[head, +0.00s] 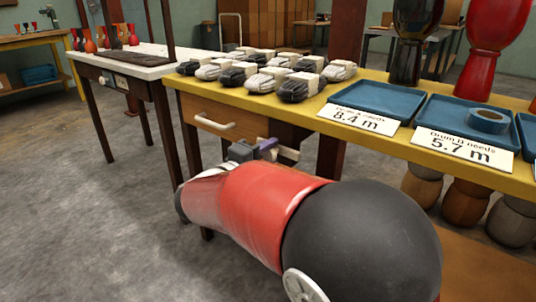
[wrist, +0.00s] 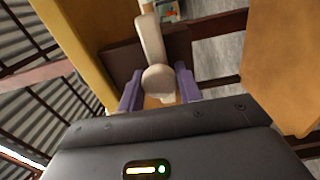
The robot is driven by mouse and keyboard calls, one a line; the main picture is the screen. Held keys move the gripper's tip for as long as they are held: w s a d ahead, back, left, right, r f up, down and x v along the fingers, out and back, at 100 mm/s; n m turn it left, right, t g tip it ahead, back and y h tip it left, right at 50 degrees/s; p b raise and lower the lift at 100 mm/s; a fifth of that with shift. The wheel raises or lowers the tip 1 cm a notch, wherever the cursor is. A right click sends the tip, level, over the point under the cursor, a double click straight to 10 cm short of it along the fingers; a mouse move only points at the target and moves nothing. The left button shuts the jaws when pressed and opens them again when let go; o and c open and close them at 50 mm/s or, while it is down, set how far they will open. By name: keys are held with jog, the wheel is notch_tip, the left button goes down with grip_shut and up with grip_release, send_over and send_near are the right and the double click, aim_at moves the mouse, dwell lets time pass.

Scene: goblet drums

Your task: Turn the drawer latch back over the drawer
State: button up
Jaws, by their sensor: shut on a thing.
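The wooden drawer (head: 240,132) is under the yellow tabletop, with a pale bar handle on its front. My gripper (head: 266,149) is just right of and below the drawer front, with its purple fingers partly hidden by my arm. In the wrist view, my gripper (wrist: 158,88) has its purple fingers on either side of the round end of a beige bar, the latch (wrist: 151,40). It is shut on that round end. In the head view a pale piece of the latch (head: 288,153) shows just right of the fingers. The drawer looks shut.
Wrapped black and white bundles (head: 293,88) lie on the yellow table (head: 312,118) above the drawer. Blue trays (head: 372,99) and number cards stand to the right. A dark table leg (head: 191,150) is left of my gripper. Open floor lies to the left.

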jog(key=o, duration=0.9)
jog(key=v, duration=0.8)
jog(key=shift+p, duration=0.35)
